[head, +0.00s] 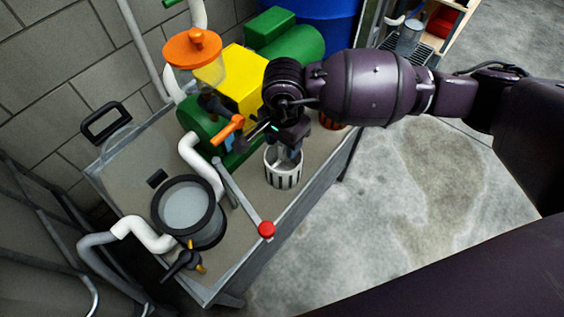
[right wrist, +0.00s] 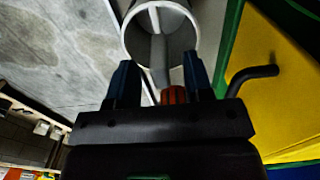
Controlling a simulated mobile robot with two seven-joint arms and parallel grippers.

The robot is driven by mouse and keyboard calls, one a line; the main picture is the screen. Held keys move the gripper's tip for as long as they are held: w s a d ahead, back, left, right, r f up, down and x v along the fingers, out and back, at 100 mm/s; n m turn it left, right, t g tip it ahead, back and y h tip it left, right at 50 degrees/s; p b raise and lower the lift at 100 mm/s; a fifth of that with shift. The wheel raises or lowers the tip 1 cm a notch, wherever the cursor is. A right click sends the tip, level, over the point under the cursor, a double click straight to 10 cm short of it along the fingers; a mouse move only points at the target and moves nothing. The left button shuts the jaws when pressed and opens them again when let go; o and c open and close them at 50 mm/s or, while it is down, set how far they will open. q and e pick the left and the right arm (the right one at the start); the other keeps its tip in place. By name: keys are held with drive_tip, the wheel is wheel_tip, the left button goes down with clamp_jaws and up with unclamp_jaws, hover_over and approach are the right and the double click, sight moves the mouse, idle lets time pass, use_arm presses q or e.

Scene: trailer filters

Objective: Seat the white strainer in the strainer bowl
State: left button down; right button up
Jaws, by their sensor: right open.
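The white strainer (head: 283,172), a slotted open cylinder, stands upright on the trailer deck. My right gripper (head: 291,146) is directly above it, pointing down, and hides part of its top. In the right wrist view, the strainer's round rim (right wrist: 128,38) and inner grey bar show ahead of the open fingers (right wrist: 160,68). The bar's near end lies between the fingers in the picture; contact cannot be told. A round vessel with a black ring (head: 160,205) and pale grey top stands left on the deck; I cannot tell whether it is the strainer bowl. My left gripper is not in view.
A clear vessel with an orange lid (head: 191,47) stands beside the yellow box (head: 243,72) and green machine (head: 290,42). A red-knobbed lever (head: 266,229) lies between strainer and black-ringed vessel. White pipes (head: 145,234) run at left. Deck around the strainer's front is clear.

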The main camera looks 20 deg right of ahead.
drive_tip(key=shift+f, duration=0.6)
drive_tip(key=shift+r, duration=0.2)
drive_tip(key=shift+c, duration=0.3)
clamp_jaws()
